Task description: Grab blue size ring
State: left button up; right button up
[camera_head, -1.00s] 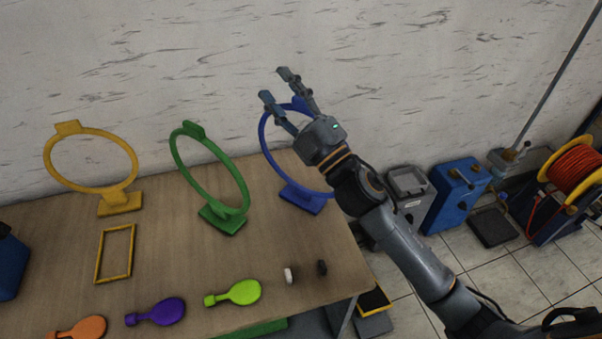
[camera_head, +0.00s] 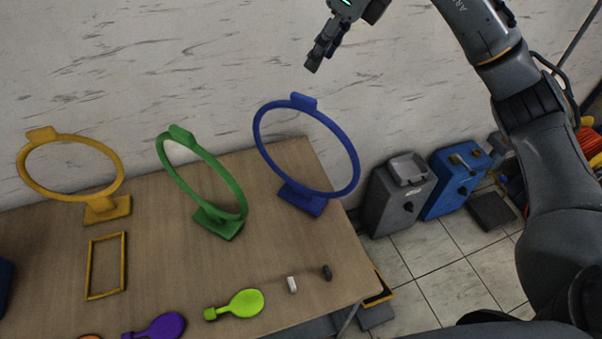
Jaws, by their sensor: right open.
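The blue size ring (camera_head: 346,150) stands upright on its blue base at the back right of the wooden table (camera_head: 245,290). It has a small blue tab on top and nothing holds it. My right gripper (camera_head: 314,66) is open and empty, above the ring and apart from it, in front of the wall. Its fingers overlap in this view. My left gripper does not show.
A green ring (camera_head: 204,166) and a yellow ring (camera_head: 70,137) stand left of the blue ring. Grey and blue boxes stand on the floor at right.

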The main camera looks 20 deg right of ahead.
aim_at(305, 96)
jog(key=x, duration=0.2)
jog(key=p+x, duration=0.1)
jog(key=x, duration=0.2)
jog(key=d+p+x, duration=0.1)
jog(key=x, duration=0.1)
jog(key=shift+w+a+f, duration=0.15)
jog(key=shift+a+f, duration=0.05)
jog(key=shift+f, duration=0.3)
jog(key=shift+a+f+p, duration=0.1)
jog(key=shift+f+p, duration=0.25)
jog(key=shift+f, duration=0.15)
jog(key=p+x, duration=0.1)
jog(key=x, duration=0.2)
jog(key=shift+w+f+p, duration=0.1)
jog(key=shift+f+p, duration=0.25)
jog(key=shift+p, duration=0.05)
jog(key=shift+w+f, duration=0.15)
jog(key=shift+f, duration=0.25)
grip_shut()
